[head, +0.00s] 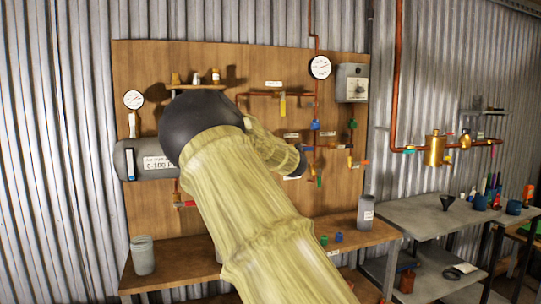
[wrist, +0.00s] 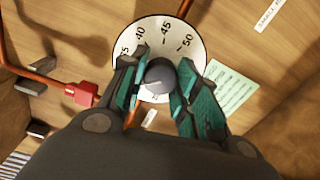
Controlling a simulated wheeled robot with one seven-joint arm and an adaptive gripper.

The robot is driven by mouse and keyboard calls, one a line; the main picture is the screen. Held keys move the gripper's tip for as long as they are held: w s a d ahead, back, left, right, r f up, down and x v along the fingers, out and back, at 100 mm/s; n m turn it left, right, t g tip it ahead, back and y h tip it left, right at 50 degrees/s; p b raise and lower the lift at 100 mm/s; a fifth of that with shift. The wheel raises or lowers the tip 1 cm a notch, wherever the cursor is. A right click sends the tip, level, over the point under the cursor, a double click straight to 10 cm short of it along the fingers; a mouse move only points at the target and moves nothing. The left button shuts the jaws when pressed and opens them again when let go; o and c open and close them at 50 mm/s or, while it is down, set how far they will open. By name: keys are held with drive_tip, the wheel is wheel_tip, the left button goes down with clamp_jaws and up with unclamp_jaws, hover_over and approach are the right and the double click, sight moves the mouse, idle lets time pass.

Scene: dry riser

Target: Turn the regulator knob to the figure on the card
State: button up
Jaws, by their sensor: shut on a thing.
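The regulator knob (wrist: 160,75) shows in the wrist view as a dark round knob at the middle of a white dial (wrist: 150,40). Figures 35, 40, 45 and 50 can be read along the dial's upper edge. My gripper (wrist: 160,82) has its teal-padded fingers on either side of the knob and is shut on it. A pale green card (wrist: 231,84) lies flat on the board right of the dial; its writing is too small to read. In the head view my arm hides the knob, the dial and the gripper.
In the wrist view a red fitting (wrist: 80,93) on a copper pipe sits left of the dial. In the head view the wooden board (head: 150,65) carries gauges, pipes and a grey tank (head: 135,158). A bench (head: 440,213) with bottles stands at the right.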

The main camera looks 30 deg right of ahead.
drive_tip(key=shift+f, duration=0.1)
drive_tip(key=o, duration=1)
drive_tip(key=shift+s, duration=0.1)
drive_tip(key=v, duration=1.2)
drive_tip(key=shift+f, duration=0.1)
